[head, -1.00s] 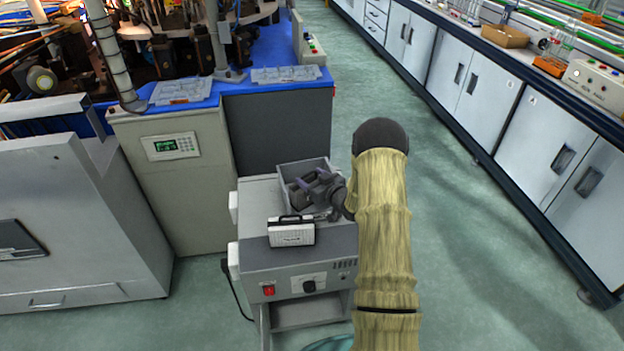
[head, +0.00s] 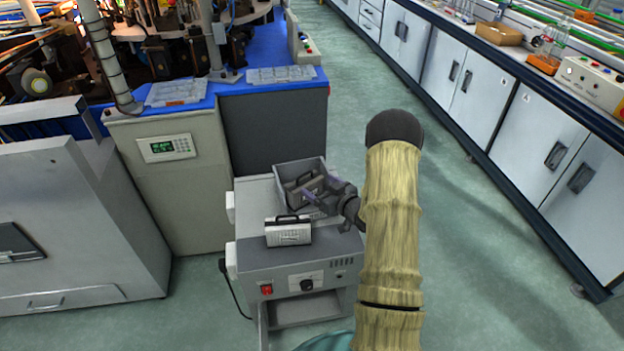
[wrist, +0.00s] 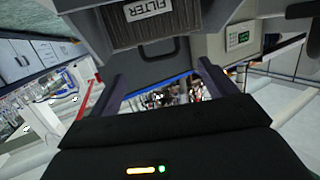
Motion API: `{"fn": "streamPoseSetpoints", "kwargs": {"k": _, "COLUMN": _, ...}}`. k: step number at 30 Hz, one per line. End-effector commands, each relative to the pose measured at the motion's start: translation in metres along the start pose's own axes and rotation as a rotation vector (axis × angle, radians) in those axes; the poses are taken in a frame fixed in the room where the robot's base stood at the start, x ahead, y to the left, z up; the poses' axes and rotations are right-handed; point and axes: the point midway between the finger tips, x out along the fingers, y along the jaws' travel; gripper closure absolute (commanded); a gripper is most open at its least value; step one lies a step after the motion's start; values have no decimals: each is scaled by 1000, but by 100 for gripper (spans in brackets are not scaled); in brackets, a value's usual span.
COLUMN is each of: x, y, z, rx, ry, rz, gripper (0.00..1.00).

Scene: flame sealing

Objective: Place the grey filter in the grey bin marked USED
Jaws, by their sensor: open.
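The grey filter (head: 303,189) sits inside the grey bin (head: 287,168) on top of the cabinet, partly hidden by my gripper. In the wrist view a grey filter (wrist: 158,30) with a FILTER label and a dark handle shows beyond the fingers. My gripper (head: 319,192) is open at the bin's right front side. In the wrist view its two fingers (wrist: 158,82) stand apart, with the handle just beyond their tips and nothing held between them. The USED mark cannot be read in either view.
A white-fronted filter with a dark handle (head: 288,231) stands on the cabinet top (head: 250,200), in front of the bin. A machine with a blue top (head: 240,85) stands behind. Open floor (head: 460,240) lies to the right, up to a row of lab cupboards.

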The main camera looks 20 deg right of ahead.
Motion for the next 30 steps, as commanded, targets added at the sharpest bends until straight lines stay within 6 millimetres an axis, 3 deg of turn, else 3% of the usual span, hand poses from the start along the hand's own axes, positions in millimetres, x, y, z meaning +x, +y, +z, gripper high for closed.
{"fn": "streamPoseSetpoints", "kwargs": {"k": 3, "x": -24, "y": 0, "z": -2, "rx": 1, "ry": -2, "rz": 2, "gripper": 16}}
{"fn": "streamPoseSetpoints", "kwargs": {"k": 9, "x": -48, "y": 0, "z": -1, "rx": 0, "ry": 0, "rz": 1, "gripper": 16}}
{"fn": "streamPoseSetpoints", "kwargs": {"k": 30, "x": -48, "y": -2, "z": -3, "rx": -7, "ry": -16, "rz": 3, "gripper": 16}}
